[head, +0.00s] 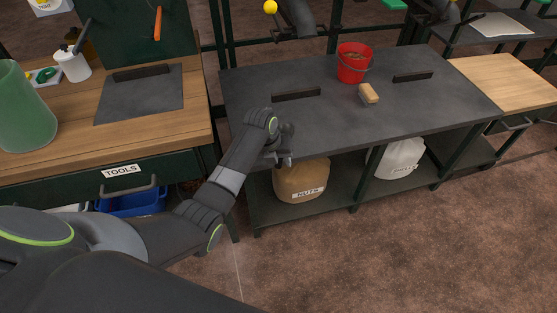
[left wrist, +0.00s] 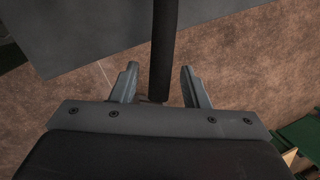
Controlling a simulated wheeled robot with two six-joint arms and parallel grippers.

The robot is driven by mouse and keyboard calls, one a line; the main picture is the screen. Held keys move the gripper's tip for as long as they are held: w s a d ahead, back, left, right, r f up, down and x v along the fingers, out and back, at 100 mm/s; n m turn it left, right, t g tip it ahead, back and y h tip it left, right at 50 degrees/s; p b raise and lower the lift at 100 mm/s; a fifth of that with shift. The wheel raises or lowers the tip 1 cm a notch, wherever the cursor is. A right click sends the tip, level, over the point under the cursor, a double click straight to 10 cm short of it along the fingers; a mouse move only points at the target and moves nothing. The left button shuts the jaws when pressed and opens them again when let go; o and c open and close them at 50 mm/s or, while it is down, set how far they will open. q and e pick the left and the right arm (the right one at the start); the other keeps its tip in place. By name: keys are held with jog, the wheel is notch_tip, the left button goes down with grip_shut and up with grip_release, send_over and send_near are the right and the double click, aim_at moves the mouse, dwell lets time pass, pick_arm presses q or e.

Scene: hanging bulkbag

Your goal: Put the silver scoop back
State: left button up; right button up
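I cannot make out a silver scoop in either view. My left gripper (head: 284,158) is at the front edge of the dark workbench (head: 345,115), above a brown sack labelled NUTS (head: 300,182). In the left wrist view its two fingers (left wrist: 160,85) are apart. A dark round bar (left wrist: 165,45) runs down from the top of that view and lies between the fingers, with gaps on both sides. I cannot tell what the bar belongs to. My right gripper is not in view.
A red bucket (head: 354,64) and a tan block (head: 368,94) are on the workbench. Dark low bars (head: 296,94) lie there too. A white sack (head: 401,159) is on the shelf below. A wooden bench (head: 60,150) with a TOOLS drawer stands left. The floor (head: 400,250) in front is clear.

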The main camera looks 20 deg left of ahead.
pick_arm(q)
jog(key=shift+r, duration=0.1)
jog(key=shift+a+r, duration=0.1)
jog(key=shift+r, duration=0.25)
jog(key=p+v, duration=0.1)
jog(key=v, duration=1)
jog(key=shift+s+p, duration=0.15)
jog(key=shift+p, duration=0.2)
jog(key=shift+r, duration=0.1)
